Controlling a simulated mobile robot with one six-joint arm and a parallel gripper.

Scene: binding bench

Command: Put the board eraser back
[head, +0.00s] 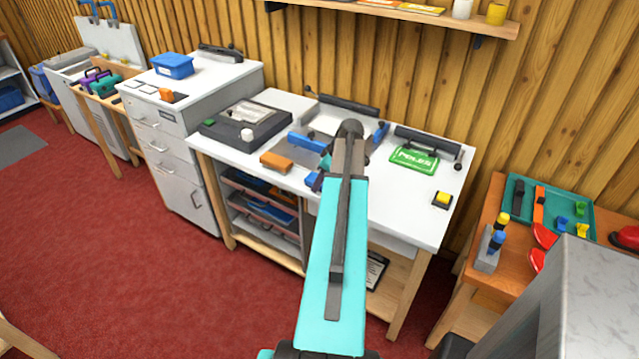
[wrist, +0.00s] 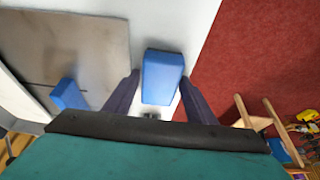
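A plain blue block (wrist: 162,76) is between my gripper's fingers (wrist: 160,82) in the wrist view, over the white bench near its front edge. A strip of white shows between the left finger and the block, so the fingers look open. Whether the right finger touches it is unclear. An orange-brown block (head: 276,162) lies on the bench to the left. I cannot tell for sure which block is the board eraser; the blue one is eraser-shaped.
A grey plate (wrist: 75,40) with a small blue part (wrist: 68,93) lies beside the block. The bench (head: 408,207) also holds a dark machine (head: 245,124), a green card (head: 414,159) and a yellow button box (head: 442,200). A side table with a teal tray (head: 597,215) stands right.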

